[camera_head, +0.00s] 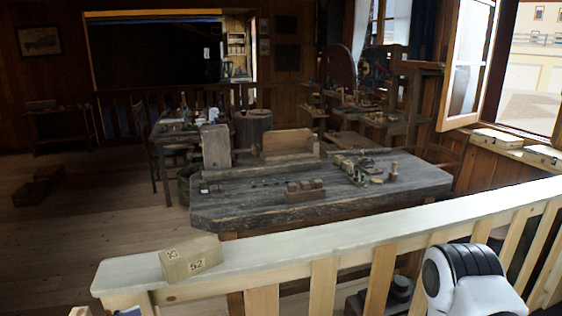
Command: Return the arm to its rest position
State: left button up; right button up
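A white and black link of my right arm (470,280) shows at the bottom right, in front of the pale wooden railing. Its gripper is outside the picture. Only a small white piece, perhaps of my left arm, shows at the bottom left edge, and no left gripper is visible. No spool can be made out clearly.
The pale railing (330,237) crosses the foreground, rising to the right. A wooden block (190,258) marked 10 and 52 sits on its left end. Behind stands a heavy dark workbench (260,206) with small wooden pieces. Open floor (90,235) lies left.

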pick_arm(q)
jog(key=s+d+f+n+g+y, duration=0.3)
jog(key=s+d+f, duration=0.3)
jog(key=f, duration=0.4)
jog(key=s+d+f+n+g+y, duration=0.25)
jog(key=s+d+f, duration=0.3)
jog(key=f, duration=0.45)
jog(key=s+a+f+n+g+y, duration=0.2)
jog(key=s+a+y, duration=0.1)
jog(key=s, duration=0.3)
jog(key=s+a+f+n+g+y, duration=0.2)
jog(key=s+a+n+y, duration=0.1)
jog(key=s+a+y, duration=0.1)
jog(key=s+y, duration=0.1)
jog(key=s, duration=0.1)
jog(key=shift+s+a+f, duration=0.15)
jog(key=shift+s+f, duration=0.15)
jog(key=shift+s, duration=0.1)
jog(key=shift+g, duration=0.25)
